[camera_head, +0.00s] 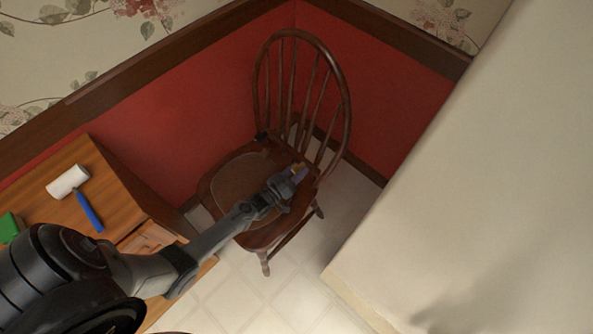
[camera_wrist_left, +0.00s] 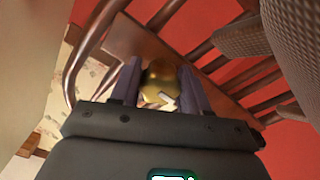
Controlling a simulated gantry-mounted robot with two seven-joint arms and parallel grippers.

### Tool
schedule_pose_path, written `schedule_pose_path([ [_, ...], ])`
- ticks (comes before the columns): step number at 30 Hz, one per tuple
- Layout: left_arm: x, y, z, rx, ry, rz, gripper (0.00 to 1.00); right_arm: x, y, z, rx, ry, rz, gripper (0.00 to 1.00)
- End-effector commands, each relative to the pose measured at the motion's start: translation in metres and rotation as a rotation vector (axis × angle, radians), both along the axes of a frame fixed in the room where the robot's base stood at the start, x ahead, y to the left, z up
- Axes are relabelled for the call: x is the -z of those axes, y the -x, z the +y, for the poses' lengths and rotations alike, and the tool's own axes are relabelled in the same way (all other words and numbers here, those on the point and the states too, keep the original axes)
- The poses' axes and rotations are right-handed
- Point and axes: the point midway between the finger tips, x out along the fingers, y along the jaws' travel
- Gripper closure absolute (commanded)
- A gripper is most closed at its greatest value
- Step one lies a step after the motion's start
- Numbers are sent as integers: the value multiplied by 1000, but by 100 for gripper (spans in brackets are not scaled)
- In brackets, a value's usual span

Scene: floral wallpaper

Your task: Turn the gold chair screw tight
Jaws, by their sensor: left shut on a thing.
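The brown wooden chair (camera_head: 240,186) with a spindle back stands in the corner by the red wall. My left arm reaches across from the lower left, and my left gripper (camera_head: 298,173) is at the rear right of the seat, near the base of the back. In the left wrist view, the gold screw (camera_wrist_left: 160,84) sits between the two fingers of my left gripper (camera_wrist_left: 159,90), which are shut on it. The chair's seat wood (camera_wrist_left: 140,45) and spindles show behind it. The screw's lower end is hidden. My right gripper is not in view.
A wooden cabinet (camera_head: 120,185) stands at the left with a white roller with a blue handle (camera_head: 88,211) and a green object (camera_head: 9,228) on top. A large cream surface (camera_head: 470,190) fills the right side. Tiled floor (camera_head: 235,300) is open in front of the chair.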

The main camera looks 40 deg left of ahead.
Motion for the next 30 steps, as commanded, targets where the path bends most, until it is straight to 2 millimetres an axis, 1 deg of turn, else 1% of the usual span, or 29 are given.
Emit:
schedule_pose_path([
  [3, 2, 1, 0, -1, 1, 5, 85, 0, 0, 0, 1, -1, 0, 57],
  [4, 2, 1, 0, -1, 1, 5, 52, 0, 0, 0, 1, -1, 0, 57],
  [8, 2, 1, 0, 0, 1, 5, 32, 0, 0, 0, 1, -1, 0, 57],
  [16, 1, 1, 0, -1, 2, 3, 31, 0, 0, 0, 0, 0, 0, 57],
  [20, 1, 6, 0, 0, 2, 4, 31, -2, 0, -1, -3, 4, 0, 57],
  [23, 0, 16, 1, 0, 2, 5, 31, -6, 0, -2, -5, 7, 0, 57],
  [26, -1, 31, 1, 1, 2, 5, 31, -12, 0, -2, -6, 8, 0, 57],
  [30, -1, 56, 2, 1, 2, 5, 31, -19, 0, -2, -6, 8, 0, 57],
])
